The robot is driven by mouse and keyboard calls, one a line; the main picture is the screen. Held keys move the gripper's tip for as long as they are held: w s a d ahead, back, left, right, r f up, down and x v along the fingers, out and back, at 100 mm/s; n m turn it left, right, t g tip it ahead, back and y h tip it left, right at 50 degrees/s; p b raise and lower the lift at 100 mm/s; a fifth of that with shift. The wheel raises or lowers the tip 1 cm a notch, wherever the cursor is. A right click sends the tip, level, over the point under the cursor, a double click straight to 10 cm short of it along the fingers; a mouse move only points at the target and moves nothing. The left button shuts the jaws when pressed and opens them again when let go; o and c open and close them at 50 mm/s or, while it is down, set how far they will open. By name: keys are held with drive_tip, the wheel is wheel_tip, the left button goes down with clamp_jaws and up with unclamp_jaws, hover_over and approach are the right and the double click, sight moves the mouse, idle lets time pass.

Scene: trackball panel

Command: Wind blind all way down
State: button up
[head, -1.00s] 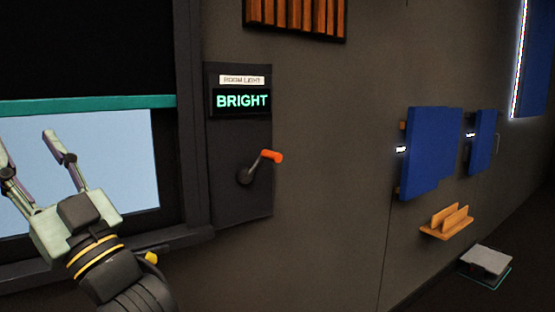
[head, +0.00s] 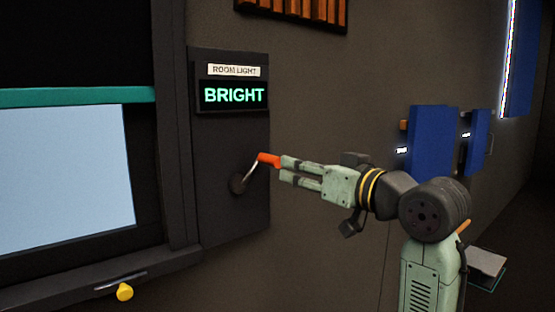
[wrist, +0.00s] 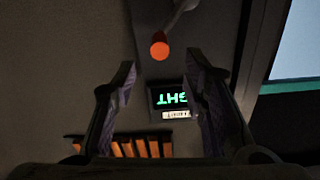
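The black blind (head: 70,40) covers the upper part of the window at the left. Its teal bottom bar (head: 75,96) sits above a bright, uncovered pane (head: 65,180). The crank (head: 240,183) on the dark panel has an orange knob (head: 268,159) pointing up and right. My gripper (head: 281,170) is just right of the knob in the head view. In the wrist view the orange knob (wrist: 159,46) shows just beyond and between the spread fingertips (wrist: 160,68). My gripper is open and holds nothing; whether a finger touches the knob, I cannot tell.
The panel's display (head: 233,96) reads BRIGHT under a ROOM LIGHT label (head: 234,70). A yellow knob (head: 124,292) juts out below the window. Blue panels (head: 430,140) stand farther right on the wall, and a wooden slatted piece (head: 295,10) hangs above.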

sight(277, 162)
drive_tip(key=p+x, duration=0.1)
drive_tip(key=x, duration=0.7)
drive_tip(key=shift+p, duration=0.4)
clamp_jaws()
idle(0.3)
